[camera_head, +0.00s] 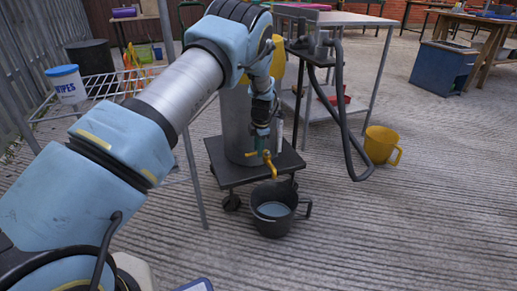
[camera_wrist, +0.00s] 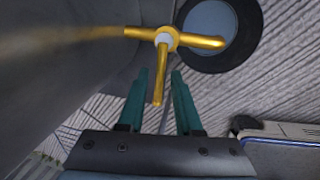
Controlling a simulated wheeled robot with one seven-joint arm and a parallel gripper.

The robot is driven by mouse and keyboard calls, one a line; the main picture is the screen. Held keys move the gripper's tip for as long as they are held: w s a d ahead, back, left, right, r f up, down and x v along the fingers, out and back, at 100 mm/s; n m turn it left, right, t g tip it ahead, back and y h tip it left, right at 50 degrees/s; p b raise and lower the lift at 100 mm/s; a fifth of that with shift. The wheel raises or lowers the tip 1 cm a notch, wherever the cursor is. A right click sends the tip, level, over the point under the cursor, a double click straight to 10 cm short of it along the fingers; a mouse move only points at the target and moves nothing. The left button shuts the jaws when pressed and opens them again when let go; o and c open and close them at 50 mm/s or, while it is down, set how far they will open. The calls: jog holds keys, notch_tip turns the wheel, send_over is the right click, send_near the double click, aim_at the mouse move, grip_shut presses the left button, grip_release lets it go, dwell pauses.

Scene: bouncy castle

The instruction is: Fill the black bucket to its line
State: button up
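The black bucket (camera_head: 287,224) stands on the ground under a brass tap (camera_head: 271,168), with pale blue liquid inside. I cannot make out its line. The tap comes from a grey cylindrical tank (camera_head: 237,130) on a low dark wheeled trolley. In the wrist view the tap (camera_wrist: 165,40) has a lever (camera_wrist: 160,75) pointing down between my gripper's teal fingers, and its spout reaches right, over the bucket (camera_wrist: 255,45). My gripper (camera_wrist: 158,85) is open around the lever, with a visible gap on both sides. In the head view my gripper (camera_head: 262,148) is at the tap. I cannot tell whether liquid flows.
A yellow jug (camera_head: 380,146) stands on the ground to the right. A dark hose (camera_head: 345,100) hangs beside a metal table. A wire rack (camera_head: 105,88) with a wipes tub (camera_head: 68,84) is at left. The ridged ground right of the bucket is clear.

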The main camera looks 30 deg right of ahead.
grip_shut()
dwell(1.1)
